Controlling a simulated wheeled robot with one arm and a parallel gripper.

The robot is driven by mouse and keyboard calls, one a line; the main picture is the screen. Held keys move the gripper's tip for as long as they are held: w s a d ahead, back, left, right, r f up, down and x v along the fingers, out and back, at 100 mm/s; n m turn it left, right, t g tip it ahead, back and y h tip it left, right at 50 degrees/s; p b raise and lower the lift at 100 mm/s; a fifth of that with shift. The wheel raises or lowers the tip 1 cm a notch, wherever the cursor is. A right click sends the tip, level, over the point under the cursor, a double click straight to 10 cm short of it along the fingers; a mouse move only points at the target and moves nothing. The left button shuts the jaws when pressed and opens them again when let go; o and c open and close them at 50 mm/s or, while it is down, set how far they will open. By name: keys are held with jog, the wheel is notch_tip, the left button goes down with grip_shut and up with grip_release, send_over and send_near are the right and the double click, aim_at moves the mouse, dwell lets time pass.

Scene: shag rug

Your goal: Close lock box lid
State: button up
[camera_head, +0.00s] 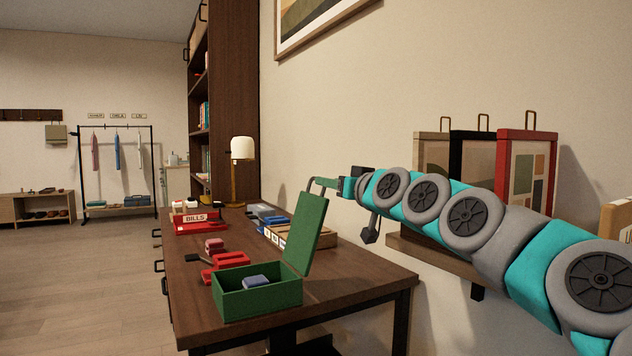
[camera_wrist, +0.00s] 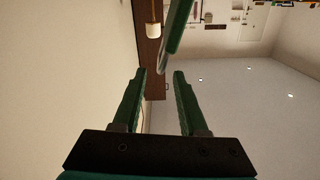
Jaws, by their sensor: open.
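The green lock box (camera_head: 258,303) sits near the front edge of the dark wooden desk. Its green lid (camera_head: 306,232) stands open, nearly upright and leaning slightly back to the right. A small blue-grey item (camera_head: 256,282) lies inside the box. My gripper (camera_head: 316,183) is at the lid's top edge, on its far right side, partly hidden by it; I cannot tell whether they touch. A green edge, likely the lid (camera_wrist: 180,25), shows just beyond the fingertips.
The desk (camera_head: 355,285) also holds a red tray marked BILLS (camera_head: 200,222), a red stapler-like item (camera_head: 226,262) and a wooden organizer (camera_head: 318,238). A lamp (camera_head: 242,150) stands at the back. Framed pictures (camera_head: 525,165) lean on a wall shelf at the right.

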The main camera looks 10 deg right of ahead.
jog(key=shift+p+x, duration=0.3)
jog(key=shift+x, duration=3.15)
jog(key=shift+s, duration=0.1)
grip_shut()
